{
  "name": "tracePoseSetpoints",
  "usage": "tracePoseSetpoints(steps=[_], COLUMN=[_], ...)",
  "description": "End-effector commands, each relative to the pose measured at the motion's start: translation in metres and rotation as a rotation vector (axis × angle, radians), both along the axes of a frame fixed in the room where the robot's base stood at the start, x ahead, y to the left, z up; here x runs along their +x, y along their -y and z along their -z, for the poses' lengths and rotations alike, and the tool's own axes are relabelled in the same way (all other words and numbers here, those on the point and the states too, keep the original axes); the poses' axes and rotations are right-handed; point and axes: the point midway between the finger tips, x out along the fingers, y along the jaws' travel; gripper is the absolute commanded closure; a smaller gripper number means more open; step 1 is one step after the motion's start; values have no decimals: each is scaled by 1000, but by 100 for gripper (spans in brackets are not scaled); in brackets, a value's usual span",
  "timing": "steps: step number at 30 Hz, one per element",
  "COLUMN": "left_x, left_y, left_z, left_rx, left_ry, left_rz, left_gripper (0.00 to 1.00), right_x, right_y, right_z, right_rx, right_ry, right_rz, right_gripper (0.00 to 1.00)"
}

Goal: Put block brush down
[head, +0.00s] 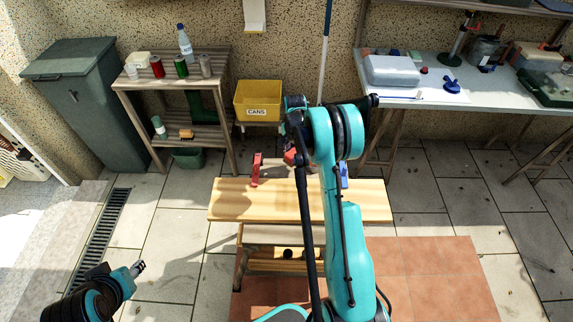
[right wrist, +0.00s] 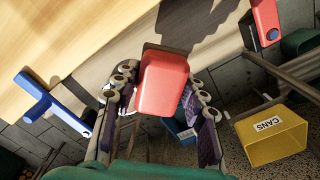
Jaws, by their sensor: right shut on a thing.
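A red block-shaped thing, which I take to be the block brush (right wrist: 163,82), sits between the purple-padded fingers of my right gripper (right wrist: 160,98). The gripper is shut on it. In the head view the red block (head: 290,156) shows only in part beside my right arm, over the back of the wooden workbench (head: 230,200). The arm hides most of the gripper there. In the right wrist view the bench top (right wrist: 70,40) lies behind the block; I cannot tell whether they touch. My left gripper (head: 138,268) is low at the left, away from the bench; its opening is unclear.
A red clamp (head: 256,168) and a blue clamp (head: 343,173) stand at the bench's back edge, either side of my right arm. A yellow CANS bin (head: 258,102) is behind. A shelf (head: 210,70) and a side table (head: 420,95) flank it. The bench's left top is clear.

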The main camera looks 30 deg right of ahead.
Motion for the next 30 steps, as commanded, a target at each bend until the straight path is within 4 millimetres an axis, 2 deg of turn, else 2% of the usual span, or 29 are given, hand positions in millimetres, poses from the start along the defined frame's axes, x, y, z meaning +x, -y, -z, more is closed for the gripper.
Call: tracePoseSetpoints(steps=[3, 6, 11, 17, 30], left_x=[0, 0, 0, 0, 0], left_y=[0, 0, 0, 0, 0], left_z=[7, 9, 13, 25, 30], left_rx=[0, 0, 0, 0, 0], left_ry=[0, 0, 0, 0, 0], left_rz=[0, 0, 0, 0, 0], left_gripper=[60, 60, 60, 60, 60], right_x=[18, 26, 28, 27, 27], right_y=[-8, -12, -13, -13, -13], right_z=[14, 17, 28, 57, 64], right_rx=[0, 0, 0, 0, 0], right_ry=[0, 0, 0, 0, 0], right_rz=[-1, -2, -1, -1, -1], right_gripper=[89, 89, 89, 89, 89])
